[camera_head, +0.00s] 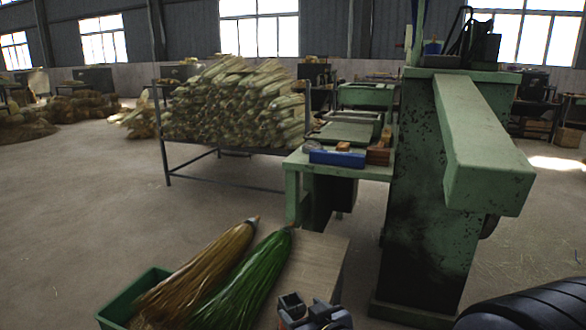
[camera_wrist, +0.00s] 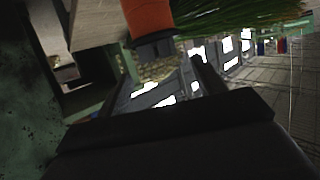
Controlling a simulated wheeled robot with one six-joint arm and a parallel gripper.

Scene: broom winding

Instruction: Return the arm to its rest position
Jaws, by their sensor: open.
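My gripper (camera_head: 306,310) shows as dark parts at the bottom edge of the head view, beside the near end of a wooden-topped surface (camera_head: 318,262). It is open, and I see nothing held between its jaws. Part of my dark arm shows at the bottom right. A green bristle bundle (camera_head: 246,278) and a brown bristle bundle (camera_head: 200,275) lie side by side, left of my gripper. In the tilted wrist view, green bristles (camera_wrist: 245,15) and an orange-red piece (camera_wrist: 149,17) with a dark end show at the top. The orange-red piece's identity is unclear.
A green machine (camera_head: 425,180) with a thick beam stands close on the right. A green bin (camera_head: 118,310) sits under the bundles. A green bench (camera_head: 292,175) holds a blue box (camera_head: 337,158). Behind it, a rack (camera_head: 166,150) holds stacked straw bundles (camera_head: 235,105).

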